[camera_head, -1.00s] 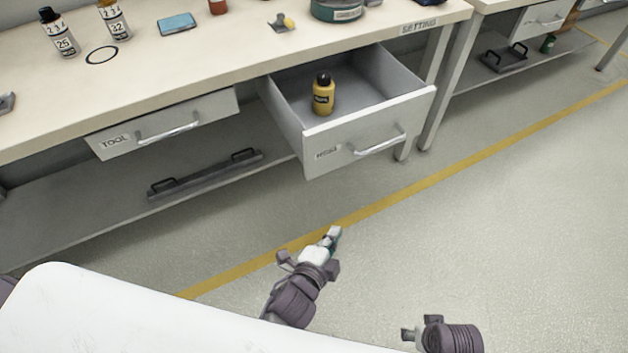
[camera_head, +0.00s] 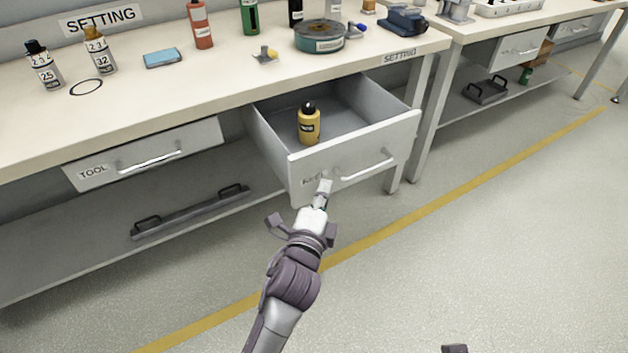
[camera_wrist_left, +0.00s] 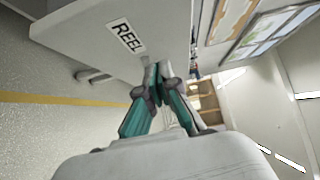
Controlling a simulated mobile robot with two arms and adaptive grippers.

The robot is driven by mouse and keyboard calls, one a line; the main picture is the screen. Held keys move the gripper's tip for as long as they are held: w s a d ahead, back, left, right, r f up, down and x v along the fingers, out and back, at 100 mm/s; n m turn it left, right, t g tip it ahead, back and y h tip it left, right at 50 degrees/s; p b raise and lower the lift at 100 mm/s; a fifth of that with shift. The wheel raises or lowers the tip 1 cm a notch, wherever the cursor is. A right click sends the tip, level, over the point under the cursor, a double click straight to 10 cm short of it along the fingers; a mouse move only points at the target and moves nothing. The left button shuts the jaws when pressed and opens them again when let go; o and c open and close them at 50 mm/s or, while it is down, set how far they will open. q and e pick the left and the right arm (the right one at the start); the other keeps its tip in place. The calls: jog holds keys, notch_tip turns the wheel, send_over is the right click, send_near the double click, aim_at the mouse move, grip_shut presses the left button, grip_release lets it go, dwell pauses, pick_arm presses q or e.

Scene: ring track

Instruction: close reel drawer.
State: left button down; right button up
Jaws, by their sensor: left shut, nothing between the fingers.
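The reel drawer (camera_head: 375,145) is pulled out from under the setting bench. Its front is pale grey with a bar handle (camera_head: 368,170) and a label, partly covered by my gripper in the head view. In the left wrist view the drawer front (camera_wrist_left: 85,30) carries the label REEL (camera_wrist_left: 126,38). A yellow bottle with a black cap (camera_head: 309,127) stands inside the drawer. My left gripper (camera_head: 325,184) is shut and empty at the drawer front, left of the handle. I cannot tell whether the fingertips (camera_wrist_left: 158,70) touch the panel.
The bench top (camera_head: 210,85) holds bottles, a blue box (camera_head: 162,58) and a green round container (camera_head: 319,36). The tool drawer (camera_head: 145,155) is at the left, above a low shelf (camera_head: 90,245). The floor in front is clear, with a yellow line (camera_head: 400,228).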

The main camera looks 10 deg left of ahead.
aim_at(318, 168)
pick_arm(q)
jog(key=shift+w+a, duration=0.6)
jog(key=shift+w, duration=0.2)
jog(key=shift+w+a, duration=0.6)
jog(key=shift+w, duration=0.15)
pick_arm(e)
jog(key=shift+s+r, duration=0.1)
jog(key=shift+r, duration=0.15)
